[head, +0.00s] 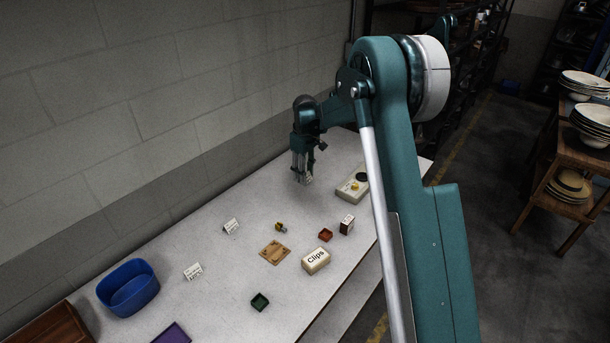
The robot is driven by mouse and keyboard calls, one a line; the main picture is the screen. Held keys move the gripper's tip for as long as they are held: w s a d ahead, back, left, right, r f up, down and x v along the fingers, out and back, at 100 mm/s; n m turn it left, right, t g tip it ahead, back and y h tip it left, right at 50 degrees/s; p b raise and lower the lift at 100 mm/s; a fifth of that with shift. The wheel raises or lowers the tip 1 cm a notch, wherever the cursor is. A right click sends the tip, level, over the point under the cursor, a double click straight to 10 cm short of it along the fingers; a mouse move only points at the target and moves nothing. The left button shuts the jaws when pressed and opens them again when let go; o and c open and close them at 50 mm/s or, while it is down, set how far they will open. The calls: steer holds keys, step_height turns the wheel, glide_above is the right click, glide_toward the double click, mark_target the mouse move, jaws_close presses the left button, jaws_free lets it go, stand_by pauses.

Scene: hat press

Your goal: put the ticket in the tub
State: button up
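The blue tub (118,304) stands at the left end of the table, open at the top; its inside shows no contents that I can make out. My gripper (302,179) points down over the far part of the table, well to the right of and beyond the tub. A small pale piece (309,179) shows at its fingertips; it may be the ticket, but I cannot tell whether it is held or lies behind. Two white cards with print stand on the table, one near the middle (231,226) and one nearer the tub (193,271).
A white box with a yellow button (353,187), a Clips box (316,261), a small carton (347,224), a red tray (325,235), a green tray (260,301), a wooden board (275,252) and a yellow-grey item (281,227) stand about. A wall runs behind.

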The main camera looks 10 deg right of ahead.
steer(key=shift+a, duration=0.1)
stand_by(0.3)
steer(key=s+a+n, duration=0.2)
steer(key=s+a, duration=0.3)
steer(key=a, duration=0.7)
steer(key=s+a+n, duration=0.1)
steer(key=s+a, duration=0.4)
steer(key=a, duration=0.7)
steer(key=s+a+n, duration=0.2)
steer(key=s+a, duration=0.3)
steer(key=a, duration=0.7)
steer(key=s+a+n, duration=0.4)
steer(key=s+a, duration=2)
steer(key=s, duration=0.2)
steer(key=shift+a+r, duration=0.35)
steer(key=shift+f, duration=3.15)
